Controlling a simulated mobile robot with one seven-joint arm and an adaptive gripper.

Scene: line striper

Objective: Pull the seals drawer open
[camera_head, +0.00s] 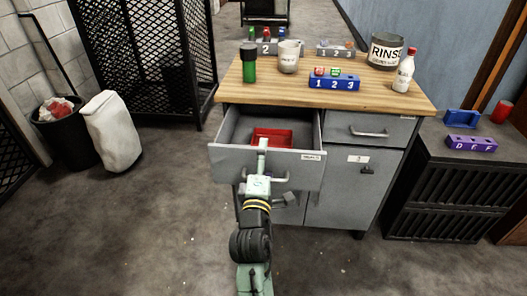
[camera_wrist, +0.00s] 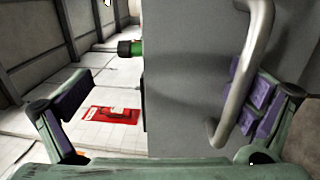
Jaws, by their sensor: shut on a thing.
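The seals drawer (camera_head: 229,158), upper left in the grey cabinet, stands pulled out with its inside showing. A small label (camera_head: 312,157), too small to read, is on its front. A red tray (camera_head: 284,133) lies inside. My gripper (camera_head: 263,165) is at the drawer front. The drawer's bar handle (camera_head: 281,180) is partly behind it. In the wrist view the handle (camera_wrist: 247,75) crosses in front of the right finger's purple pads, with the grey drawer front (camera_wrist: 185,110) behind. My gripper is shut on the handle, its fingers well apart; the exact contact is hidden.
The wooden top (camera_head: 235,95) carries a green bottle (camera_head: 249,65), mug (camera_head: 288,58), blue numbered block (camera_head: 333,83), rinse tin (camera_head: 385,51) and white bottle (camera_head: 404,73). A closed drawer (camera_head: 345,124) and door (camera_head: 340,187) are at right. The floor at left front is clear.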

